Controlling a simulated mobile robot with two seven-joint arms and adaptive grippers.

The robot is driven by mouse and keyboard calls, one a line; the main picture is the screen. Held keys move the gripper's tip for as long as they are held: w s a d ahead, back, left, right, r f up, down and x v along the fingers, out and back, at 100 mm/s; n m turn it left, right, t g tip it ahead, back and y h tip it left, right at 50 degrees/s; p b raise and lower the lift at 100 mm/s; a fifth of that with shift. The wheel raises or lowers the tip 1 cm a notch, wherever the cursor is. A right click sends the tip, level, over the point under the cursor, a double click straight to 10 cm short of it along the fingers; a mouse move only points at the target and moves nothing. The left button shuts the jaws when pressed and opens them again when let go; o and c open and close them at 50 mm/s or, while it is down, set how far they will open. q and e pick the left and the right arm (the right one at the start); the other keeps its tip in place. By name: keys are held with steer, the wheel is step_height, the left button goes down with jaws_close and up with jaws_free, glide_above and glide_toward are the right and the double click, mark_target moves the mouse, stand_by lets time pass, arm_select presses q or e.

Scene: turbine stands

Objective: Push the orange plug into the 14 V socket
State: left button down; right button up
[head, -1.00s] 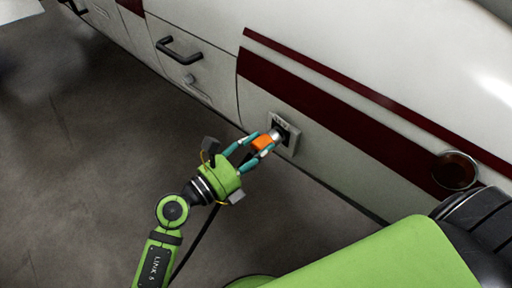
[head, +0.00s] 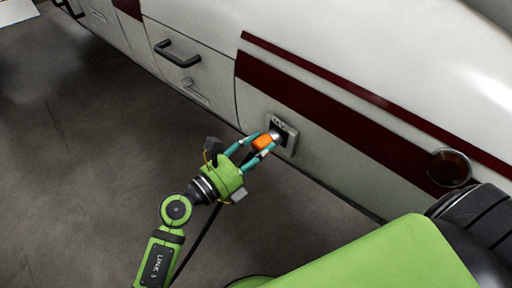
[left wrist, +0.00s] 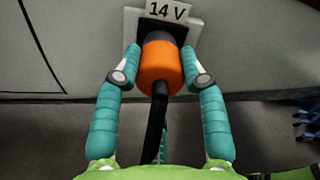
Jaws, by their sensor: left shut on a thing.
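The orange plug (head: 262,142) is a short orange cylinder with a dark front end and a black cable, seen in the left wrist view (left wrist: 160,68). My left gripper (head: 264,146) has teal fingers shut on the plug's two sides. The 14 V socket (head: 291,139) is a pale square plate with a dark opening on the vehicle's side. Its label reads "14 V" in the left wrist view (left wrist: 167,11). The plug's front end is at the socket's opening; how deep it sits is hidden. My right gripper is not in view.
The white vehicle side (head: 330,70) has dark red stripes, and a drawer with a black handle (head: 177,53) is left of the socket. A round brown-red recess (head: 449,168) is to the right. The grey floor (head: 80,190) is clear on the left.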

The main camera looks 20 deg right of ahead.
arm_select(q)
steer(key=shift+d+r, duration=0.1)
steer(key=shift+r, duration=0.15)
steer(key=c, duration=0.6)
jaws_free()
steer(key=shift+c, duration=0.2)
steer(key=shift+w+d+f, duration=0.15)
steer(key=shift+d+f, duration=0.05)
steer(key=shift+d, duration=0.2)
steer(key=shift+o, duration=0.9)
steer(key=shift+a, duration=0.25)
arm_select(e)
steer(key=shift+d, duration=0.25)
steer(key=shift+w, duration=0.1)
arm_select(q)
steer(key=shift+v, duration=1.75)
steer(key=v, duration=0.3)
steer(key=shift+a, duration=0.25)
